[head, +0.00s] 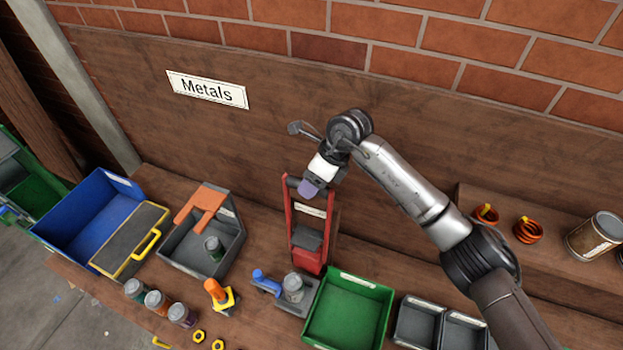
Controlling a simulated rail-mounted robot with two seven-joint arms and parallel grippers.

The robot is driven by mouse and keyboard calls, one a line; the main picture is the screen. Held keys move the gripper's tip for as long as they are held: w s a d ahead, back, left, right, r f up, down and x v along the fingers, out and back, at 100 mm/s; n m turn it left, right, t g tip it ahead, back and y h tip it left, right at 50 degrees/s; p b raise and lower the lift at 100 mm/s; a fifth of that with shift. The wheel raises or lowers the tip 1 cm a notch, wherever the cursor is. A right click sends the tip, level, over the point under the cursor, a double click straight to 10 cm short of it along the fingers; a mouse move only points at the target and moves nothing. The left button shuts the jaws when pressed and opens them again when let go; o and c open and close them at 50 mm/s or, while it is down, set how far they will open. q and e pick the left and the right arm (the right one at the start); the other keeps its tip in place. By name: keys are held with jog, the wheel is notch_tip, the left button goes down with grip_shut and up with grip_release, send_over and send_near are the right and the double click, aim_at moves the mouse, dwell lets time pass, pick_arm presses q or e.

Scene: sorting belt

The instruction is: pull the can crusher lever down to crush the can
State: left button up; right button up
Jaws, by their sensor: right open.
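The can crusher (328,220) is a red upright frame with a pale label and a grey block low between its posts. It stands against the wooden back wall. My right gripper (306,178) is open, above the top of the frame, with its arm coming in from the lower right. A white part and a purple tip show there. I cannot tell whether they touch the crusher. The lever is not clearly made out behind the gripper. A grey can (293,285) stands by a blue-handled device (265,279) in front of the crusher. My left gripper is not in view.
A green bin (383,338) and grey bins (416,318) stand to the front right. A grey tray (173,250) and blue bin (48,226) are left. Several cans (157,302) line the front edge. A raised shelf (575,270) holds coils and a tin (594,237).

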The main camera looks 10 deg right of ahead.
jog(key=shift+a+f, duration=0.15)
jog(key=shift+f, duration=0.2)
jog(key=shift+c, duration=0.5)
grip_shut()
